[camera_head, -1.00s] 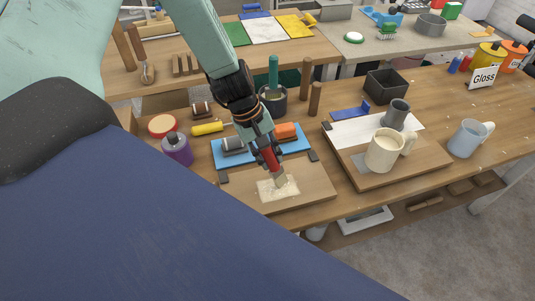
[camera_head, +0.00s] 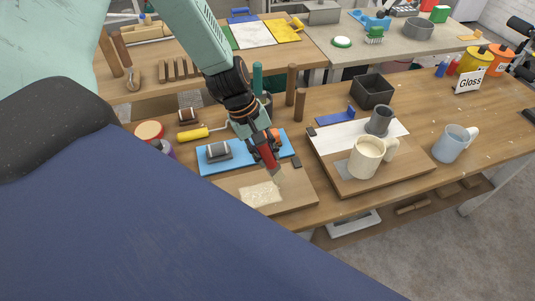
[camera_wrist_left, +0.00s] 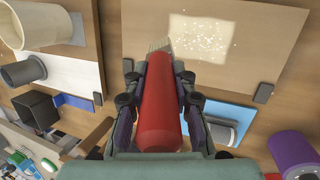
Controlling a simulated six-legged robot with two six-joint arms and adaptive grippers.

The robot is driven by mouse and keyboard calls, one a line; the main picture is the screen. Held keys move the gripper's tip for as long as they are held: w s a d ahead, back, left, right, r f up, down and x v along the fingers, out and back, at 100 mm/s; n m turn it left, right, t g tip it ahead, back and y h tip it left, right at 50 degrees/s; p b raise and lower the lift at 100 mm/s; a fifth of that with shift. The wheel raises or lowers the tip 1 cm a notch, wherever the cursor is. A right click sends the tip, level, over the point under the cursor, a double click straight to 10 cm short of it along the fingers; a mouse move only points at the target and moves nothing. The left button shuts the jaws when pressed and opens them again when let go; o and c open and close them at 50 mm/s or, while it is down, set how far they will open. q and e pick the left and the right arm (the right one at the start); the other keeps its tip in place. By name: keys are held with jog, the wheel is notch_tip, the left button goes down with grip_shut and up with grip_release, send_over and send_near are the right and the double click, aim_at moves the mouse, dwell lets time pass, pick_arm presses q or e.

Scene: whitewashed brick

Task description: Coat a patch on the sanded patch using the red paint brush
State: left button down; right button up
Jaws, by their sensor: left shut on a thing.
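The red paint brush (camera_head: 268,159) is held in my left gripper (camera_head: 265,148), bristles pointing down. In the left wrist view the red handle (camera_wrist_left: 163,100) lies between the shut fingers (camera_wrist_left: 160,88), and its grey bristles show just past it. The sanded patch (camera_head: 261,195) is a pale speckled rectangle on a wooden board (camera_head: 304,199). The bristles are near the patch's far right corner; I cannot tell whether they touch the board. The patch also shows in the wrist view (camera_wrist_left: 208,38), beside the bristles. My right gripper is not in view.
A blue tray (camera_head: 213,167) with sanding blocks lies behind the board. To the right, another board (camera_head: 408,176) carries a cream mug (camera_head: 366,156) and grey cup (camera_head: 378,121). A blue mug (camera_head: 452,143) stands farther right. A yellow roller (camera_head: 194,132) lies at left.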

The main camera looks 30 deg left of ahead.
pick_arm(q)
jog(key=shift+d+r+p, duration=0.25)
jog(key=shift+r+p, duration=0.25)
jog(key=shift+r, duration=0.2)
jog(key=shift+r+p, duration=0.45)
jog(key=shift+r, duration=0.05)
jog(key=shift+p+v, duration=1.05)
jog(key=shift+v, duration=0.1)
jog(key=shift+r+p, duration=0.3)
jog(key=shift+r, duration=0.05)
jog(key=shift+w+d+r+p, duration=0.1)
jog(key=shift+d+r+p, duration=0.15)
jog(key=shift+r+p, duration=0.1)
jog(key=shift+f, duration=0.1)
jog(key=shift+a, duration=0.15)
